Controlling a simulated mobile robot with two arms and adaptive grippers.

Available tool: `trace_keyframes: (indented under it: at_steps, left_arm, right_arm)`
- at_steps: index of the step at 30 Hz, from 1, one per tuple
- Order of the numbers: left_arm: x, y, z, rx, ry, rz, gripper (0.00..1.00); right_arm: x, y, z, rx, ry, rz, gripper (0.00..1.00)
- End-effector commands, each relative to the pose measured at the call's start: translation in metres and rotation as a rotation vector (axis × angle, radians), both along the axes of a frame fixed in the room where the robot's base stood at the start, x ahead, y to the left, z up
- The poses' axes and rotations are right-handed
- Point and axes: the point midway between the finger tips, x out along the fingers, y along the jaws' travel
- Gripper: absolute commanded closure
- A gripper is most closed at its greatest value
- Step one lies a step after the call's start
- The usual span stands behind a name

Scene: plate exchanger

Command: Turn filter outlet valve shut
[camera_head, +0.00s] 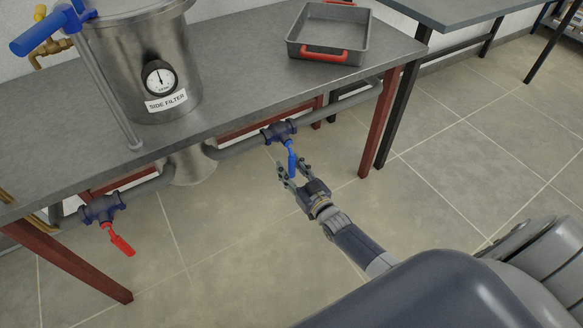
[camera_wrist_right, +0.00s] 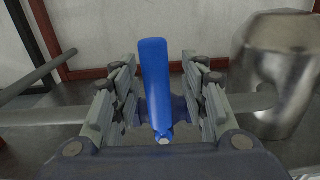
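A blue-handled valve (camera_head: 279,131) sits on the pipe to the right of the side filter. Its blue lever (camera_head: 292,160) points down from the valve body. My right gripper (camera_head: 294,173) is open, with its fingers on either side of the lever's lower part. In the right wrist view the blue lever (camera_wrist_right: 155,80) stands between the open fingers, with a clear gap at least on the right. A red-handled valve (camera_head: 101,208) sits on the pipe left of the filter, its red lever (camera_head: 122,243) slanting down to the right. My left gripper is not in view.
The steel tank (camera_head: 150,65) labelled SIDE FILTER has a gauge and passes through the grey bench (camera_head: 240,95). A grey tray (camera_head: 360,45) with red handles lies on the bench. A red table leg (camera_head: 378,125) stands right of the blue-handled valve. The tiled floor in front is clear.

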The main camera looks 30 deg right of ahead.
Motion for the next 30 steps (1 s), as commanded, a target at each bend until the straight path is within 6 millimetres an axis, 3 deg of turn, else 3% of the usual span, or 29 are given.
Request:
trace_keyframes:
  at_steps: [7, 11, 24, 30]
  left_arm:
    - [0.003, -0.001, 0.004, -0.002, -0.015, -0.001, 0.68]
    - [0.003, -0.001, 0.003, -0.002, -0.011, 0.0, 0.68]
    - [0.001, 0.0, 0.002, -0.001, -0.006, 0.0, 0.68]
    - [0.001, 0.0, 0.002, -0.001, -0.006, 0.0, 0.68]
  right_arm:
    - [-0.001, -0.001, 0.001, -0.005, -0.001, 0.0, 0.59]
    - [-0.012, -0.002, -0.001, -0.005, 0.001, 0.0, 0.59]
    - [-0.095, -0.008, -0.001, -0.003, 0.003, 0.0, 0.59]
    - [-0.116, -0.01, 0.0, -0.003, 0.0, 0.0, 0.59]
